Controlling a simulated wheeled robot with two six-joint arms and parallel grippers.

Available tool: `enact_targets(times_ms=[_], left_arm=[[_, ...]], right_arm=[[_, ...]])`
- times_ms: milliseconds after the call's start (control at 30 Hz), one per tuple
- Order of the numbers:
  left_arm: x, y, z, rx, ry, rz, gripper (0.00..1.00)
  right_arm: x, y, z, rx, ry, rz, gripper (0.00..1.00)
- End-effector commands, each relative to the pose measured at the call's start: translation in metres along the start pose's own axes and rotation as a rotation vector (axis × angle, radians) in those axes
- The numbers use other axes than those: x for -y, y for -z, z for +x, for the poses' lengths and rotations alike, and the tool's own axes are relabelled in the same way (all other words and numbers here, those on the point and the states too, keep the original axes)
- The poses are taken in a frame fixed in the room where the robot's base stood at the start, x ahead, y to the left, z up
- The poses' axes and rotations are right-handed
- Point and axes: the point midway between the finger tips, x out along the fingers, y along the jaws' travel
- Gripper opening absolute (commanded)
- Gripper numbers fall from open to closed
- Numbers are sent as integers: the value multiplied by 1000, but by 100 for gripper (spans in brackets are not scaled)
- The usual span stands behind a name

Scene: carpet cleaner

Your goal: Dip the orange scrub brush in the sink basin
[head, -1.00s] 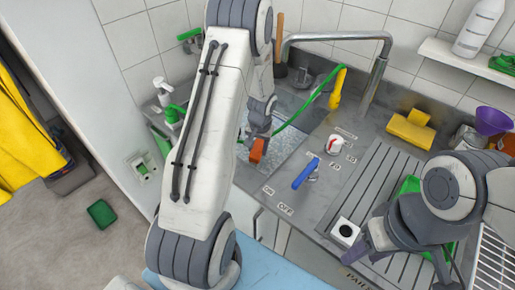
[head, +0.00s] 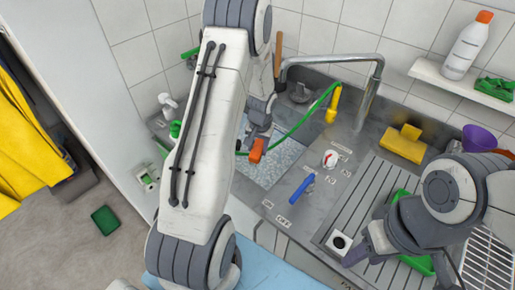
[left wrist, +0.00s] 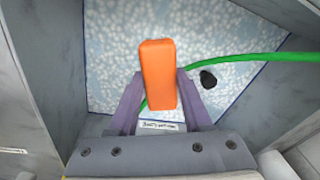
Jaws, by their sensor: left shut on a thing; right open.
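The orange scrub brush (head: 257,150) is between the fingers of my left gripper (head: 259,138), which is shut on it. In the left wrist view the brush (left wrist: 158,75) shows its orange back, with the left gripper's fingers (left wrist: 158,105) on both sides. The brush is over the sink basin (head: 285,160), whose speckled blue-white bottom (left wrist: 215,55) shows around it. I cannot tell whether the brush touches the water or the bottom. My right gripper (head: 362,250) is open and empty by the drainboard's front edge.
A green hose (head: 308,112) with a yellow nozzle (head: 333,104) crosses the basin. The metal faucet (head: 370,85) stands behind. A blue lever (head: 302,189) and a red-white dial (head: 330,159) sit right of the basin. A yellow sponge block (head: 403,145) lies beyond the ribbed drainboard (head: 370,200).

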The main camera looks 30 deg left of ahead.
Motion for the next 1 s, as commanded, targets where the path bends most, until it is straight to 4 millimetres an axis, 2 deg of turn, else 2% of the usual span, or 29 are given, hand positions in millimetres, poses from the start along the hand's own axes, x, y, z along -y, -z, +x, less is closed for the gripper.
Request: enact_targets(times_ms=[33,1000], left_arm=[[1,1,-7,-1,0,0,0],[7,9,-74,0,0,0,0]], right_arm=[[0,0,-6,0,0,0,50],[4,3,-60,0,0,1,50]])
